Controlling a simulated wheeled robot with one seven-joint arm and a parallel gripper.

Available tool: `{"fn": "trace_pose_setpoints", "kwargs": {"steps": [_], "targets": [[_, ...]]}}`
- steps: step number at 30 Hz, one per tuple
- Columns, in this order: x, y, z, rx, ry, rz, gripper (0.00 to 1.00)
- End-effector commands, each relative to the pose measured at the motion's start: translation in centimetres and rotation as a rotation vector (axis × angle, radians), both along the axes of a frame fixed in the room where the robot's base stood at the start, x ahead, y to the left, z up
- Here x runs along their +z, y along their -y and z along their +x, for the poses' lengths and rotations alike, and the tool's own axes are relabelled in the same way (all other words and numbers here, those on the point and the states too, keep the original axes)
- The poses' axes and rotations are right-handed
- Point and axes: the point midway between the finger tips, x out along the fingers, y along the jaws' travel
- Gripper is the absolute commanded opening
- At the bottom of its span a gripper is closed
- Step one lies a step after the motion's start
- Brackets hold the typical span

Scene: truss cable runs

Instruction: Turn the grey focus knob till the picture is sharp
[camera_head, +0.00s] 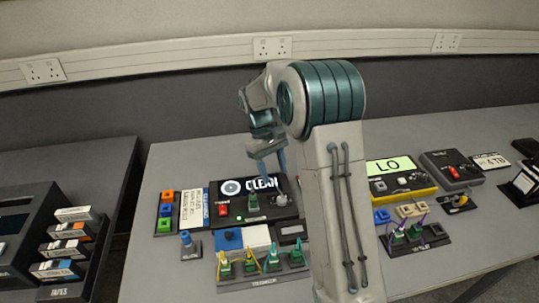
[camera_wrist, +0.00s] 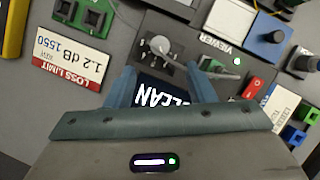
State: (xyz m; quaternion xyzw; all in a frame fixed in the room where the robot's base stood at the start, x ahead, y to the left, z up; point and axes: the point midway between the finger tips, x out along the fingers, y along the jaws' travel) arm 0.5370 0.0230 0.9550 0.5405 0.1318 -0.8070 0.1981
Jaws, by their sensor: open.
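The viewer (camera_head: 233,213) is a dark box with a tilted screen (camera_head: 262,184), which shows a round fibre image and the readable word CLEAN. In the wrist view the screen (camera_wrist: 160,94) is partly hidden behind my gripper. The grey focus knob (camera_head: 281,199) is at the viewer's right side. In the wrist view the knob (camera_wrist: 158,46) stands just beyond the fingertips, roughly between their lines. My gripper (camera_wrist: 166,68) is open and empty, with one blue finger on each side of the screen. In the head view it hangs above the viewer; I cannot tell whether it touches.
The viewer also carries a red switch (camera_head: 222,210) and a green plug (camera_head: 253,201). A grey lead (camera_wrist: 222,74) runs near the right finger. A blue-and-white box (camera_head: 257,238) and a rack of connectors (camera_head: 262,267) stand in front. A yellow meter (camera_head: 400,180) is to the right.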

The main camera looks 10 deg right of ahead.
Motion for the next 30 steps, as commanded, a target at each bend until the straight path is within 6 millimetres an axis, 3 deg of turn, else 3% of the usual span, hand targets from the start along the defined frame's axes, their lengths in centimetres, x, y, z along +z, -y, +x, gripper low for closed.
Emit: {"fn": "trace_pose_setpoints", "kwargs": {"steps": [3,9,26,30], "targets": [[2.3,-0.5,0.9,0.000,0.003,0.001,0.49],[4.5,-0.9,1.7,0.000,0.000,0.001,0.49],[5.1,-1.0,1.8,0.000,0.000,0.001,0.49],[6.0,-0.8,1.1,-0.013,0.025,0.002,0.49]]}}
